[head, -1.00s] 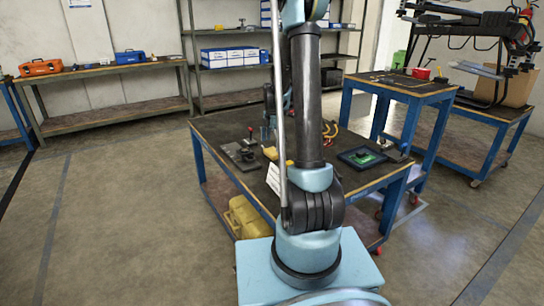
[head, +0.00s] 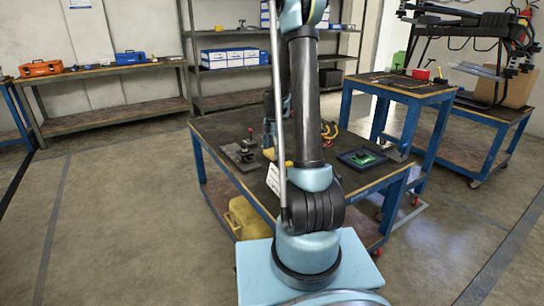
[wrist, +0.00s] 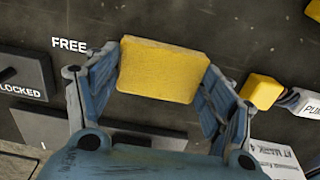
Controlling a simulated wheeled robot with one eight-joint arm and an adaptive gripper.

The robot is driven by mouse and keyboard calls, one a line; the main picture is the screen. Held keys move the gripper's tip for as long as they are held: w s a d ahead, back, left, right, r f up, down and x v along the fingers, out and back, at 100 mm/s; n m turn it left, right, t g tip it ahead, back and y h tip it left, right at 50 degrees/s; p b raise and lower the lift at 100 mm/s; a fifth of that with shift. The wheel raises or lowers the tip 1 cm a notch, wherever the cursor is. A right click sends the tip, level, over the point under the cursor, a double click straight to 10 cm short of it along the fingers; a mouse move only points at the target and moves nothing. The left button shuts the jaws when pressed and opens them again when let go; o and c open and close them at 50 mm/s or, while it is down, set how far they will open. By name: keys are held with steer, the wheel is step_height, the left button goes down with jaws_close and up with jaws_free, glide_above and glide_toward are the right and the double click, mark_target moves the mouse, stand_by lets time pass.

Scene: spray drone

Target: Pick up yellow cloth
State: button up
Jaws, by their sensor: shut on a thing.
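The yellow cloth (wrist: 160,70) is a folded, block-like pad between the two blue fingers of my gripper (wrist: 160,85) in the wrist view. The fingers are shut on its left and right sides. The dark tabletop with the printed word FREE lies behind it; I cannot tell whether the cloth touches the table. In the head view, a bit of yellow (head: 269,154) shows at the gripper, above the dark-topped work table (head: 232,128). My arm hides most of the gripper there.
A small yellow block (wrist: 262,90) with a white tag lies to the right in the wrist view. A dark block marked LOCKED (wrist: 22,72) is at left.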

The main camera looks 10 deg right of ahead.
step_height(320, 180, up, 10)
stand_by(0.6)
steer(key=shift+o, duration=0.4)
steer(key=shift+c, duration=1.2)
